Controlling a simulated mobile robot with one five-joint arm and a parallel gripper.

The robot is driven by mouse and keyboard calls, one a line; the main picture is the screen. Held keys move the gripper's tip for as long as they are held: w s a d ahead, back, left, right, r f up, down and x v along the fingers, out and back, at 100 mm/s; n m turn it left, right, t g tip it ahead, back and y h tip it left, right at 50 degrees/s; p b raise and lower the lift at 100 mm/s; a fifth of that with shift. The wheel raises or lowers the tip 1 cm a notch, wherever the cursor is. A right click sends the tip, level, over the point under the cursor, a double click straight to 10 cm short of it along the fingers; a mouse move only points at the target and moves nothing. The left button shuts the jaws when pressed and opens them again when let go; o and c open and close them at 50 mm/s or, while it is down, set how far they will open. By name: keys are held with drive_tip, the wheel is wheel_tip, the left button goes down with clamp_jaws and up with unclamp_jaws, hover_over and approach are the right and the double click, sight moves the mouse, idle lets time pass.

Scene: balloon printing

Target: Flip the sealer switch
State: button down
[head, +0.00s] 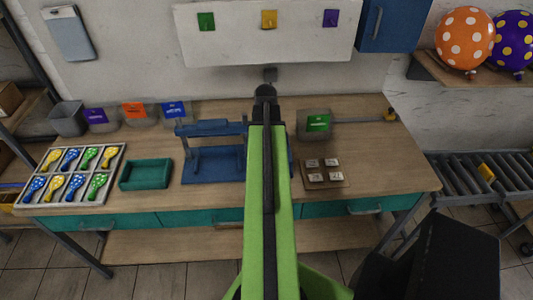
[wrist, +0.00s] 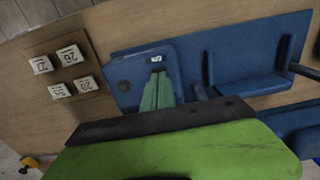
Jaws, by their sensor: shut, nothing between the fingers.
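The blue sealer (head: 212,163) stands at the back middle of the workbench in the head view, its right part hidden by my green arm. In the wrist view the sealer's base (wrist: 225,40) fills the upper right. A smaller blue control panel (wrist: 135,65) joins its left side, with a dark round knob (wrist: 124,86) and a small white-marked label or switch (wrist: 155,59). My gripper (wrist: 157,76) is shut and empty, its green fingertips over the panel just below the white marking. Contact cannot be told. The gripper is hidden in the head view.
Several numbered white blocks (wrist: 62,75) sit on a wooden board left of the panel in the wrist view. In the head view a teal tray (head: 146,174) and a tray of balloons (head: 68,173) lie left of the sealer. Bare bench (head: 385,170) shows at right.

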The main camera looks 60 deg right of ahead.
drive_tip(key=shift+f+b, duration=0.75)
drive_tip(key=shift+f, duration=0.05)
drive_tip(key=shift+r, duration=0.1)
wheel_tip(320, 180, up, 7)
drive_tip(key=p, duration=0.7)
idle(0.5)
